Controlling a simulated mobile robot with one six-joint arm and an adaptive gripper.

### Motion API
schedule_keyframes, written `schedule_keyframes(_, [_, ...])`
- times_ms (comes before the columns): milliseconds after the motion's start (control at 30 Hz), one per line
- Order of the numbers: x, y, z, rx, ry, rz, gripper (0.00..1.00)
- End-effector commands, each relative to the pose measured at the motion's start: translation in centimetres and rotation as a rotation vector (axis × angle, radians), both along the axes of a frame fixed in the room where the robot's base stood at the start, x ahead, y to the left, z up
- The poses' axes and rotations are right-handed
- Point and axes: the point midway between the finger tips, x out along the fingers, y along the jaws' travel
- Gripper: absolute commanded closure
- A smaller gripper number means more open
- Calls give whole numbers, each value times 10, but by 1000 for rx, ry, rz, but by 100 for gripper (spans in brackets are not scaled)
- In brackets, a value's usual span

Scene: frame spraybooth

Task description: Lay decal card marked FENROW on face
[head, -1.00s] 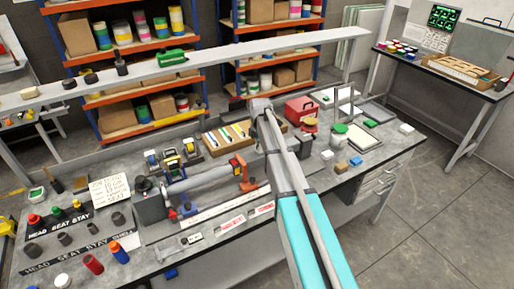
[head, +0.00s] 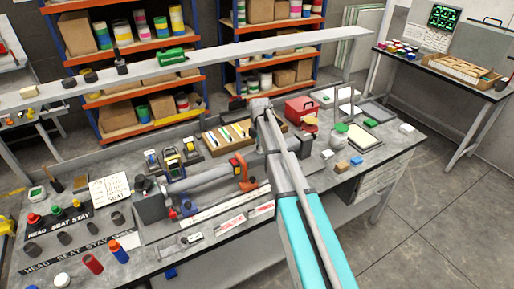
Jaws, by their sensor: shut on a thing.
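My arm reaches from the lower right up over the bench, with its bend in front of the back edge. My gripper cannot be made out; the arm links seem to cover it. Two small white cards with red print, one card (head: 230,222) and another card (head: 262,209), lie at the bench's front edge. Their words are too small to read, so I cannot tell which is marked FENROW. A grey frame tube (head: 205,183) lies across the bench, held at its left by a dark grey block and near an orange clamp (head: 240,168) at its right. I cannot pick out the face.
The bench (head: 330,205) is crowded. A tray of tools (head: 214,146), a red box (head: 299,107) and small blocks (head: 341,167) stand around the arm. Dark rings and bottles stand at the left near a handwritten note (head: 110,189). A long shelf (head: 220,53) runs above the bench.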

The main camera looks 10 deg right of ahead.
Motion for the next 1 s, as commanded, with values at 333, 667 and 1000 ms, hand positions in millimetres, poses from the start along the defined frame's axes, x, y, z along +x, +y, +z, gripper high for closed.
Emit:
schedule_keyframes(333, [0, 0, -5, 0, 0, 0, 100])
schedule_keyframes(667, [0, 0, -8, 0, 0, -1, 100])
schedule_keyframes(1000, [0, -1, -8, 0, 0, -1, 100])
